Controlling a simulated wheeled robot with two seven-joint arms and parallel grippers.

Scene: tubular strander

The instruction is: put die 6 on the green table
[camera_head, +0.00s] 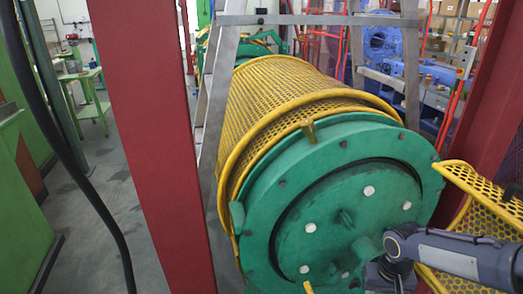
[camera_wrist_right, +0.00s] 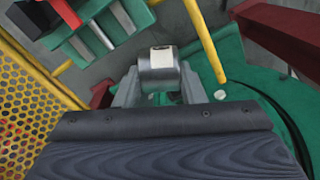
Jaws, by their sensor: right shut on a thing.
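In the right wrist view a short grey metal cylinder with a pale label, which looks like the die (camera_wrist_right: 158,66), sits between the fingertips of my right gripper (camera_wrist_right: 158,84). The gripper is shut on it. No number can be read on the label. In the head view my right arm comes in at the lower right, in front of the green drum end; the die cannot be made out there. A small green table (camera_head: 80,74) stands far off at the left, with small things on it too small to tell. My left gripper is not in view.
The strander's green end disc (camera_head: 335,215) and yellow mesh drum (camera_head: 275,95) fill the middle. A red post (camera_head: 150,130) stands left of them. An open yellow mesh guard (camera_head: 480,190) is at the right, close to my arm. Grey floor (camera_head: 110,180) is clear at left.

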